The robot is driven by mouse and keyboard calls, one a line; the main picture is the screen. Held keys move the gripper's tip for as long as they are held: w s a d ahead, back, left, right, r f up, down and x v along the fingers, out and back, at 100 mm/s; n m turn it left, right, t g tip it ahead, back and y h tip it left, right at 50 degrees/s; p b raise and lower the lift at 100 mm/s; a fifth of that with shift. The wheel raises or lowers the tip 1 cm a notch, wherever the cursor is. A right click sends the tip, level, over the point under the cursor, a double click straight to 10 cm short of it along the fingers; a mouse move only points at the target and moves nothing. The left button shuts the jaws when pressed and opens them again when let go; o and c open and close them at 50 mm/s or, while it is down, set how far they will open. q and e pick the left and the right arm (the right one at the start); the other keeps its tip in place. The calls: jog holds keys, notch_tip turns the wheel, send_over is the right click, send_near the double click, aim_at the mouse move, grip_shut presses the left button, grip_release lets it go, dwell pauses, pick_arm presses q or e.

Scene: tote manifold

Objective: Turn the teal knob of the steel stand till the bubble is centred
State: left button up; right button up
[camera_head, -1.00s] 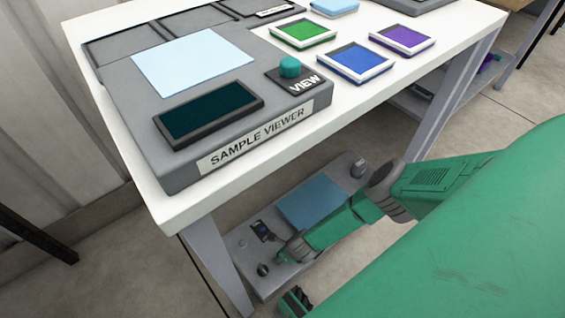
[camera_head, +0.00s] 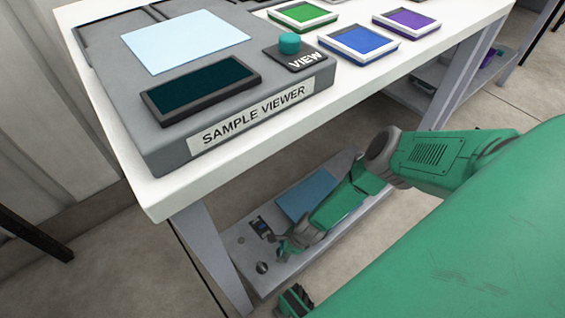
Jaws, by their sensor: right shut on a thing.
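My right gripper (camera_head: 281,246) reaches down from the right and is shut at the stand's near side, beside this device. The stand's teal knob is hidden by the fingers. A dark round knob (camera_head: 262,267) shows just left of and below the gripper.
On the white table (camera_head: 170,195) above stands a grey sample viewer (camera_head: 165,160) with its own teal knob (camera_head: 289,43) marked VIEW. Green (camera_head: 303,16), blue (camera_head: 358,40) and purple (camera_head: 406,22) framed tiles lie beside it. The table leg (camera_head: 212,258) stands close left of the stand.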

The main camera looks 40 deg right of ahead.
dwell(0.4)
jog(key=o, duration=1.2)
jog(key=shift+c, duration=0.2)
jog(key=v, duration=1.1)
jog(key=shift+d+r, duration=0.25)
jog(key=shift+r, duration=0.1)
jog(key=shift+s, duration=0.15)
